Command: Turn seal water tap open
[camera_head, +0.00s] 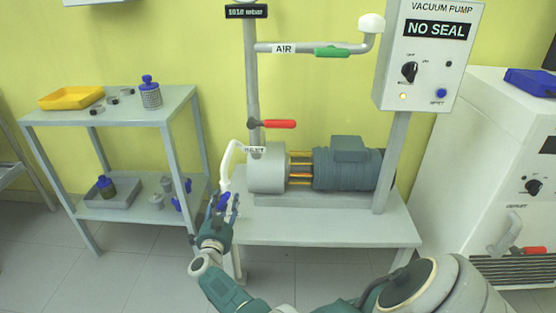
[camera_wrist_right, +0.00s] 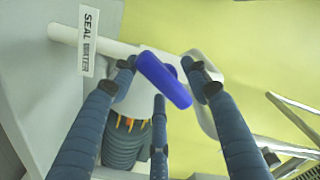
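The seal water tap has a blue lever handle (camera_wrist_right: 163,80) on a white pipe (camera_wrist_right: 75,38) tagged SEAL WATER (camera_wrist_right: 87,42). In the head view the small blue handle (camera_head: 224,201) sits at the left edge of the pump bench, at the lower end of a white hose. My right gripper (camera_head: 228,205) is right at it. In the wrist view its fingers (camera_wrist_right: 163,78) are spread, with the handle between the two outer ones and the third finger below. The handle overlaps the fingertips, so contact is unclear. My left gripper is out of view.
The pump (camera_head: 347,165) stands on a grey bench (camera_head: 320,225). Red (camera_head: 278,124) and green (camera_head: 331,52) handles are on pipes above. A NO SEAL panel (camera_head: 428,55) stands to the right. A shelf (camera_head: 150,120) with a yellow tray (camera_head: 71,98) is left.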

